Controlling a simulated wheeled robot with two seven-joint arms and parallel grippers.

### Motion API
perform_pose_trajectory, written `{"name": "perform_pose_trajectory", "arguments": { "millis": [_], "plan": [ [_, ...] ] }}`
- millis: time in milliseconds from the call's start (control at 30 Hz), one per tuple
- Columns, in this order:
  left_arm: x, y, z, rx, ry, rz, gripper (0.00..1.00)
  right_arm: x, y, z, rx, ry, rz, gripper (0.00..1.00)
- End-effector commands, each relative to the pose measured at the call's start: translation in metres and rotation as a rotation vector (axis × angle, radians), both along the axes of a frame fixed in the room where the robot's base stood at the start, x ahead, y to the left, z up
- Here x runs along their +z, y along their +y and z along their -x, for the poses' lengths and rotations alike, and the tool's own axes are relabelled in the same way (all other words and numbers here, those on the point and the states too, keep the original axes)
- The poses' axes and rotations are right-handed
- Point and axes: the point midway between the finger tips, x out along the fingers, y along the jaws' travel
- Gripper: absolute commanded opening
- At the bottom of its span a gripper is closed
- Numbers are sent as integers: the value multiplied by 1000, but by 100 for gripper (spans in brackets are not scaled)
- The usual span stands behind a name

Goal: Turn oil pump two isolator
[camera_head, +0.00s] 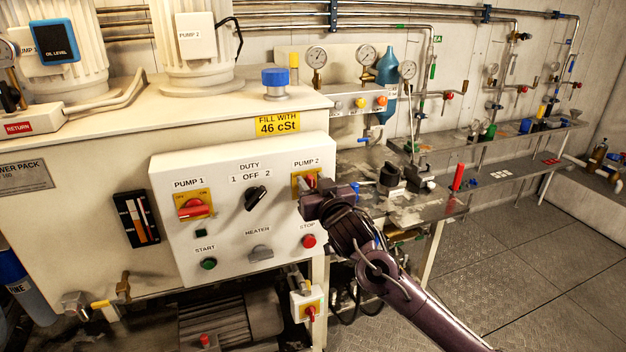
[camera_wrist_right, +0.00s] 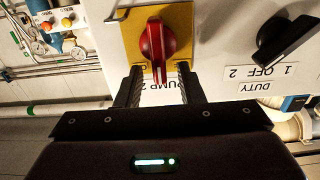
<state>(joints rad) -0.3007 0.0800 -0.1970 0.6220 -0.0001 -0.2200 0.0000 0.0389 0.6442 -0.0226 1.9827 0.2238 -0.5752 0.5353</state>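The oil pump two isolator is a red rotary handle (camera_wrist_right: 155,45) on a yellow plate (camera_wrist_right: 182,22), with the PUMP 2 label beside it. In the right wrist view the picture is upside down and the handle lies roughly along the vertical of the frame. In the head view the yellow plate (camera_head: 296,184) is partly hidden by my right gripper (camera_head: 310,188). My right gripper's two dark fingers (camera_wrist_right: 160,84) are open with a gap between them. They point at the plate, one to each side of the handle's line; contact cannot be told. My left gripper is not in view.
On the same white panel are the pump 1 isolator (camera_head: 194,207), the black duty selector (camera_head: 256,198), a green start button (camera_head: 208,264), the heater knob (camera_head: 260,253) and a red stop button (camera_head: 308,241). A cluttered bench (camera_head: 420,205) stands right of the panel. The floor at right is clear.

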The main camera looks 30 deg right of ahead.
Motion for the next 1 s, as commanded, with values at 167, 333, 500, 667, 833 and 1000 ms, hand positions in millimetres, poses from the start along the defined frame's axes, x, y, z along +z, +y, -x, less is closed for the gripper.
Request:
{"name": "perform_pose_trajectory", "arguments": {
  "millis": [167, 333, 500, 667, 833, 1000],
  "plan": [
    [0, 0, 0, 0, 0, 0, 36, -1, 0, -2, 0, 0, 1, 35],
    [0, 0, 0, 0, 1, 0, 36, -1, 0, -2, 0, 0, 1, 25],
    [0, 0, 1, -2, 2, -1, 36, 0, 0, -1, 0, 0, 1, 3],
    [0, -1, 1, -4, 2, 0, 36, -1, 0, -1, 0, 0, 1, 0],
    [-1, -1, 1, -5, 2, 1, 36, -1, 0, -2, 0, 4, 18, 0],
    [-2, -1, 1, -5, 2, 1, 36, -1, 1, -2, 0, 18, 77, 0]
  ]
}}
